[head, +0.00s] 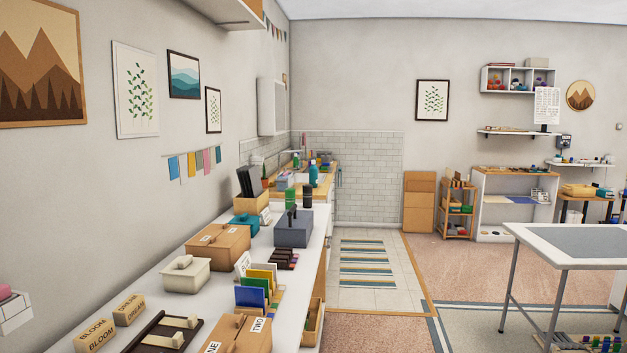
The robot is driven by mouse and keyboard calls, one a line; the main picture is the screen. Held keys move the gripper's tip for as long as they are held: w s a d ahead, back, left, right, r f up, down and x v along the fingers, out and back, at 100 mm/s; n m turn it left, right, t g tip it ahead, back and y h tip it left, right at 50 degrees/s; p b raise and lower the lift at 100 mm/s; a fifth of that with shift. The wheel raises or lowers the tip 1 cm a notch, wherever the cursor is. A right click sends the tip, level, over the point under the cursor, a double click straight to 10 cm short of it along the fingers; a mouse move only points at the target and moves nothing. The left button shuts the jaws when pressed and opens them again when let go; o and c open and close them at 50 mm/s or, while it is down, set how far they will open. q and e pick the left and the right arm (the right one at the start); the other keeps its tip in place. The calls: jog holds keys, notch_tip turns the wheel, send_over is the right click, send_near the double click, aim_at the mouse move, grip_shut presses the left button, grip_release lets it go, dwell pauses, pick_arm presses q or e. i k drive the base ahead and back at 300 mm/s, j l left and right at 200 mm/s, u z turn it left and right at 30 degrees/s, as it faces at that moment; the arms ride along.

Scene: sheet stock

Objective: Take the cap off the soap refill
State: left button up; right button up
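No thing in view can be told for sure as the soap refill or its cap. A teal bottle (313,176) with a dark top stands upright at the far end of the left-hand counters, by the sink area. A smaller green-teal bottle (296,160) stands behind it near the tiled wall. Both are too small for me to read a label or see a cap clearly. Neither of my grippers is in view.
A long white counter (228,284) along the left wall holds boxes, a lidded pot (186,274) and upright coloured cards (252,296). A striped rug (368,263) lies on clear tiled floor. A grey-topped table (580,240) stands at the right.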

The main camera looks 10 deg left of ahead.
aim_at(312, 170)
jog(key=i+l, duration=0.5)
jog(key=l, duration=0.2)
jog(key=i+l+u, duration=0.1)
jog(key=i+l, duration=0.4)
jog(key=l, duration=0.25)
jog(key=i, duration=0.95)
jog(key=i+l+u, duration=0.1)
jog(key=i, duration=2.1)
jog(key=i+l+u, duration=0.1)
jog(key=i, duration=1.2)
jog(key=i+l, duration=0.15)
jog(key=i, duration=1.1)
jog(key=i+u, duration=0.45)
jog(key=i+l+u, duration=0.1)
jog(key=u, duration=0.4)
jog(key=i+l+u, duration=0.3)
jog(key=u, duration=0.15)
jog(key=i+l+u, duration=0.45)
jog(key=k+j, duration=0.1)
